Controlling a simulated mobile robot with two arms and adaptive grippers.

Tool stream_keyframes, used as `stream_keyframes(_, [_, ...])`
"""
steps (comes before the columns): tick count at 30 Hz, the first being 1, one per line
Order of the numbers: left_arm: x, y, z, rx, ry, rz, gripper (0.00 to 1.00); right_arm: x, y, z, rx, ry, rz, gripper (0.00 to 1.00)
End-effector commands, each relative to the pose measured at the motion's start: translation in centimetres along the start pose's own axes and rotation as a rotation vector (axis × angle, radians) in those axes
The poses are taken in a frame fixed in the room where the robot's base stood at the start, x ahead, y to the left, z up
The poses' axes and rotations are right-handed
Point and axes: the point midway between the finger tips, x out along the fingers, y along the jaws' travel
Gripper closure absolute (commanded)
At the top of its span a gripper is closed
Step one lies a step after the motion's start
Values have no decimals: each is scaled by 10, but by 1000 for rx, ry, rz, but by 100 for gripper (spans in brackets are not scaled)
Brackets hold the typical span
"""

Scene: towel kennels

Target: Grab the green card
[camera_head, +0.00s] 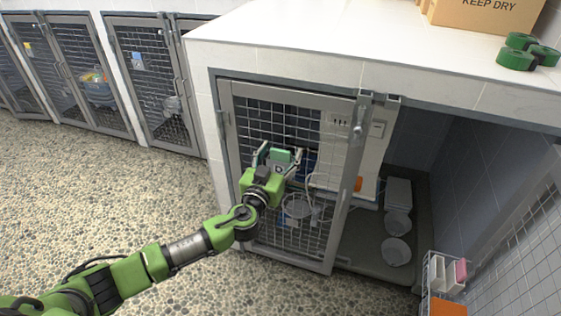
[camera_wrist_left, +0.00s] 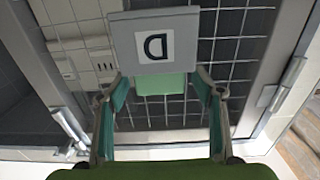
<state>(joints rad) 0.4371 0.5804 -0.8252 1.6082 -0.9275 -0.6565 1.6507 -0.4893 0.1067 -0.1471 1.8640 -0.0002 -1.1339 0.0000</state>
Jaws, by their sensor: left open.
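The green card (camera_head: 281,154) is at the mesh door of the middle kennel. It sticks up out of a grey holder marked with a letter D (camera_head: 278,167). The green card also shows in the left wrist view (camera_wrist_left: 160,84), partly covered by the grey holder (camera_wrist_left: 126,42). My left gripper (camera_head: 280,158) is open in front of the door. Its two fingers stand on either side of the card, with gaps between. I cannot tell the exact depth between the fingertips and the card. My right gripper is not in view.
The mesh door (camera_head: 228,135) stands in front of a kennel with white bowls (camera_head: 396,251) on its floor. A tiled counter (camera_head: 300,45) overhangs it, with green tape rolls (camera_head: 516,59) and a cardboard box (camera_head: 485,14). Pebbled floor (camera_head: 90,190) is open at left.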

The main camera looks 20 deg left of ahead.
Motion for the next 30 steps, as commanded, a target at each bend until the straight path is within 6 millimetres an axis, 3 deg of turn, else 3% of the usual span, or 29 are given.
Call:
stream_keyframes(4, [0,0,0,0,0,0,42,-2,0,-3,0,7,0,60])
stream_keyframes(8, [0,0,0,0,0,0,75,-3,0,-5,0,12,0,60])
stream_keyframes(9, [0,0,0,0,0,0,78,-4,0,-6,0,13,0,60])
stream_keyframes(23, [0,0,-7,0,2,0,78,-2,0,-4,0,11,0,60])
stream_keyframes(30, [0,0,-30,-2,3,1,78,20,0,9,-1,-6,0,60])
